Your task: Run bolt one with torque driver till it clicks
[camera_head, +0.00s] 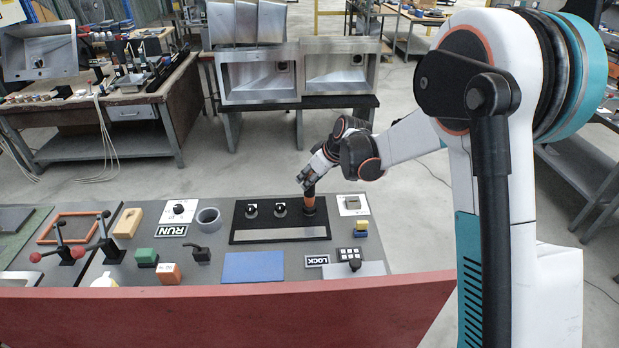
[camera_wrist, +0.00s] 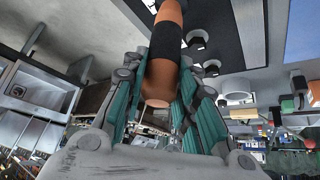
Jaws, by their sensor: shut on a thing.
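The torque driver (camera_head: 309,203), orange with a black band, stands upright at the right end of a black panel (camera_head: 270,229). My gripper (camera_head: 307,182) is shut around its upper part. In the wrist view my gripper's teal fingers (camera_wrist: 162,68) flank the driver's orange and black body (camera_wrist: 164,38). Two round fittings with dark centres, perhaps bolts, sit on the panel left of the driver, one in the middle (camera_head: 280,209) and one at the left (camera_head: 251,210). No label shows which is bolt one. The driver's tip, and whatever is under it, cannot be made out.
A blue mat (camera_head: 253,267) lies in front of the panel. A LOCK label (camera_head: 317,261) and a keypad (camera_head: 351,254) are at right front. A grey ring (camera_head: 209,219) and a RUN label (camera_head: 171,231) stand left.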

